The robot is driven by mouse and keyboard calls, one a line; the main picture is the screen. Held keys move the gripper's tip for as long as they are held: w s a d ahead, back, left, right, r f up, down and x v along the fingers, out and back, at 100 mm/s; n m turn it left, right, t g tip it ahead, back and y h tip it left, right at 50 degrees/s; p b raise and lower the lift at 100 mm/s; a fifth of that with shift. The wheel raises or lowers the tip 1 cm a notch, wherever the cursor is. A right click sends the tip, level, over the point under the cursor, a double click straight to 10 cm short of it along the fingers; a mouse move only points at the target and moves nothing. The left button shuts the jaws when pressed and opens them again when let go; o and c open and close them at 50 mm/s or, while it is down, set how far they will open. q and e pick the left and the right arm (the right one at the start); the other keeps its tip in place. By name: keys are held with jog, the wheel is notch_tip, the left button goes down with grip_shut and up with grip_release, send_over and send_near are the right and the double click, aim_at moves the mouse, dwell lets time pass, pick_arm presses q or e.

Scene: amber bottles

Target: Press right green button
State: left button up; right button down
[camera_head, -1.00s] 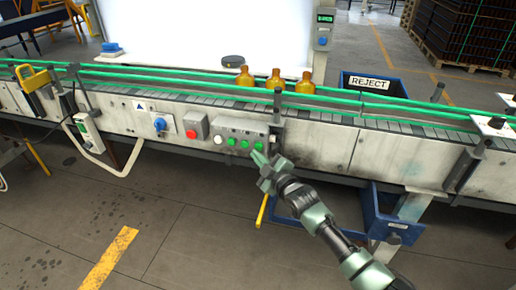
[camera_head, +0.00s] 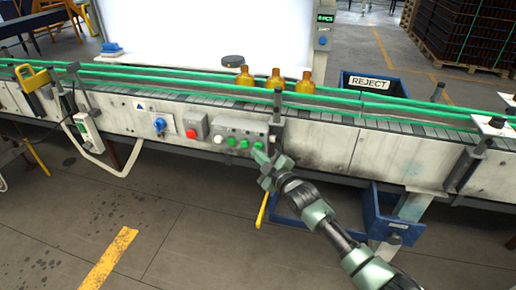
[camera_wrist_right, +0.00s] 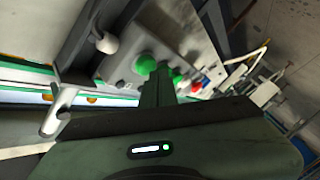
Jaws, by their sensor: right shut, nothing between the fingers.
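A grey button box (camera_head: 241,133) on the conveyor's front carries a white button (camera_head: 219,141) and a row of green buttons. The right green button (camera_head: 258,146) is at the row's right end, just above my right gripper's tip. My right gripper (camera_head: 258,155) is shut and empty, its fingers pointing up at the box. In the right wrist view, the fingers (camera_wrist_right: 157,90) reach up close to a large green button (camera_wrist_right: 145,64), with another green one (camera_wrist_right: 178,74) beside it. I cannot tell whether the fingertips touch the button. My left gripper is out of view.
A red button (camera_head: 191,134) and a blue switch (camera_head: 159,124) sit left of the box. Several amber bottles (camera_head: 274,78) stand on the conveyor behind green rails. A blue reject bin (camera_head: 349,80) is behind it. A blue tray (camera_head: 396,226) hangs below, right of my forearm.

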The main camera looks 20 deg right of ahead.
jog(key=shift+w+d+b, duration=0.3)
jog(key=shift+w, duration=0.1)
dwell(0.5)
jog(key=shift+s, duration=0.1)
jog(key=shift+s+a+p, duration=0.5)
jog(key=shift+s+p, duration=0.15)
jog(key=shift+p, duration=0.1)
jog(key=s+a+p, duration=0.1)
jog(key=s, duration=0.1)
jog(key=s+a+p, duration=0.1)
jog(key=s+p, duration=0.1)
jog(key=shift+a, duration=0.4)
jog(key=shift+s, duration=0.1)
dwell(0.6)
